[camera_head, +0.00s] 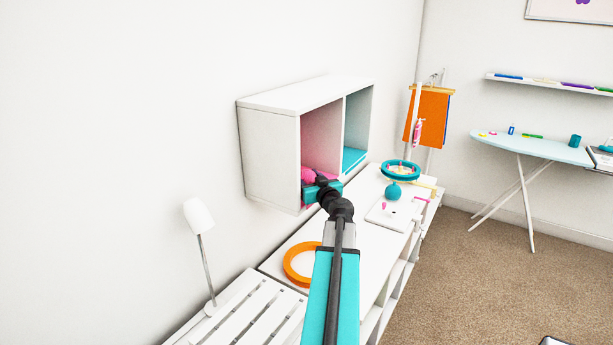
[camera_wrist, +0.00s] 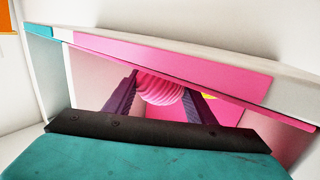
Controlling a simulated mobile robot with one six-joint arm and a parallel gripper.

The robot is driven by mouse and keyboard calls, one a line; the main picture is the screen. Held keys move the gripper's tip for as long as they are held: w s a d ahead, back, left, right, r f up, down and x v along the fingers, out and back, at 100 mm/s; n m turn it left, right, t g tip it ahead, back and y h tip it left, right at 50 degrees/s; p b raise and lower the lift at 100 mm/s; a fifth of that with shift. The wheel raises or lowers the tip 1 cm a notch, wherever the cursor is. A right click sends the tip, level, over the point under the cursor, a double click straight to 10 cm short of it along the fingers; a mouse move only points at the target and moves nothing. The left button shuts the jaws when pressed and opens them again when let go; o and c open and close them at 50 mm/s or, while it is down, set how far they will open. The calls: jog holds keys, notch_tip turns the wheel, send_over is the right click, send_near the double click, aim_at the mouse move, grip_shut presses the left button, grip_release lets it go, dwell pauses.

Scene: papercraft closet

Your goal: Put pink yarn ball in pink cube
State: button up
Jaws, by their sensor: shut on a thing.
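The pink cube (camera_head: 319,135) is the pink-lined left compartment of a white wall shelf. My gripper (camera_head: 312,184) is at its open front, low down. It is shut on the pink yarn ball (camera_head: 308,174), which shows just past the jaws, at the compartment's lower left. In the wrist view, the ribbed yarn ball (camera_wrist: 160,88) sits between the two dark fingers, with the pink surface of the cube (camera_wrist: 175,65) around and above it. The gripper body hides part of the ball, and I cannot tell whether the ball touches the compartment floor.
A teal-lined compartment (camera_head: 357,125) adjoins on the right, behind a white divider. Below is a white bench with an orange ring (camera_head: 299,264), a teal ball (camera_head: 393,191) and a teal round tray (camera_head: 400,169). A white lamp (camera_head: 200,217) stands at left. Open carpet lies right.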

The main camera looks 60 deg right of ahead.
aim_at(311, 181)
jog(key=shift+f+b, duration=0.2)
jog(key=shift+b, duration=0.15)
jog(key=o, duration=0.8)
jog(key=shift+c, duration=0.2)
jog(key=shift+s+a+r+p, duration=0.1)
jog(key=shift+r+p, duration=0.1)
jog(key=shift+p, duration=0.15)
jog(key=b+v, duration=0.2)
jog(key=v, duration=0.2)
jog(key=b+v, duration=0.3)
jog(key=v, duration=0.2)
jog(key=shift+s+f+b, duration=0.1)
jog(key=shift+f+b, duration=0.1)
jog(key=shift+b, duration=0.15)
jog(key=shift+s+r+b, duration=0.1)
jog(key=shift+s+b, duration=0.15)
jog(key=shift+b, duration=0.95)
jog(key=b+v, duration=0.2)
jog(key=b, duration=0.5)
jog(key=shift+w, duration=0.1)
